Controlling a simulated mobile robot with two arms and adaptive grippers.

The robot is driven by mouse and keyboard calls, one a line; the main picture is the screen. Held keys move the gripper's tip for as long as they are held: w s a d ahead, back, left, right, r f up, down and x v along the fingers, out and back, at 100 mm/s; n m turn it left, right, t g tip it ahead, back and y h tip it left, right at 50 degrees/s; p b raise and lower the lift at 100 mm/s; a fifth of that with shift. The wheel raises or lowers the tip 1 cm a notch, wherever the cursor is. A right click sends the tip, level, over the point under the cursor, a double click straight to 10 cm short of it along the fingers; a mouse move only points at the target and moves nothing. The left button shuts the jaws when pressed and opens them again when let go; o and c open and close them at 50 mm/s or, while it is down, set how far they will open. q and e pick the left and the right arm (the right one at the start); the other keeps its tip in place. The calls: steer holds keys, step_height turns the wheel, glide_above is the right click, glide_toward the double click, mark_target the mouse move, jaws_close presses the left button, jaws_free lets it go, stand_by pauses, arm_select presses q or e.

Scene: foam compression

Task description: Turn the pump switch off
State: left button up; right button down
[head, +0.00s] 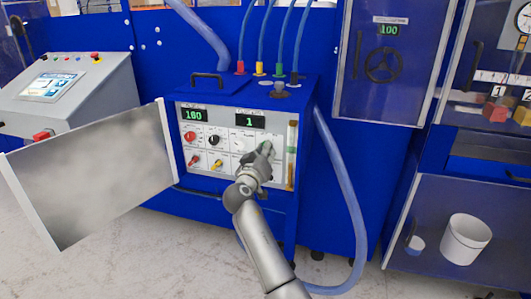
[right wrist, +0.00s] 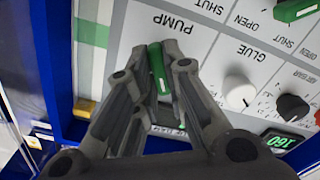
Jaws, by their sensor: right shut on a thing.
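The blue pump cabinet (head: 240,92) stands in the middle of the head view, its light control panel (head: 219,122) facing me. My right gripper (head: 265,148) reaches the right part of this panel and hides what is behind its fingers. In the right wrist view the panel appears upside down. There the right gripper (right wrist: 160,62) is shut on the green pump switch (right wrist: 157,68), with a finger on either side, beside the word PUMP. Which setting the switch points to cannot be told. My left gripper is not in view.
The panel has displays reading 160 (head: 193,114) and 1 (head: 250,121). A glue knob (right wrist: 238,92) and a black knob (right wrist: 292,108) sit near the gripper. An open door (head: 92,175) stands left; a blue hose (head: 343,190) hangs right.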

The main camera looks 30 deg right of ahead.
steer(key=shift+r, duration=0.1)
stand_by(0.3)
steer(key=c, duration=1.5)
jaws_free()
steer(key=v, duration=1.2)
